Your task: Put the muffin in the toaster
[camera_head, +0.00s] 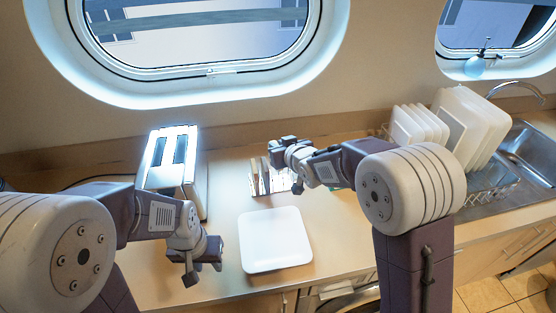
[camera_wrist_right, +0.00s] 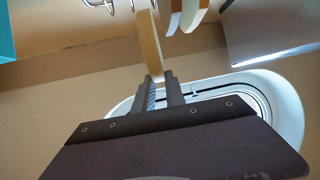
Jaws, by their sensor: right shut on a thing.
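The toaster (camera_head: 170,165) stands on the counter at centre left in the head view, with two dark slots on top. My right gripper (camera_head: 272,152) is over a small rack (camera_head: 268,178) right of the toaster. In the right wrist view my right gripper (camera_wrist_right: 159,77) is shut on the edge of a thin tan muffin slice (camera_wrist_right: 148,42). The rack's slices are small and partly hidden in the head view. My left gripper (camera_head: 203,262) hangs empty over the counter in front of the toaster; its jaw opening is unclear.
A white square plate (camera_head: 275,240) lies on the counter in front of the rack. A dish rack with white plates (camera_head: 470,125) and the sink (camera_head: 530,150) are at the right. The wall with an oval window (camera_head: 200,80) rises behind the counter.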

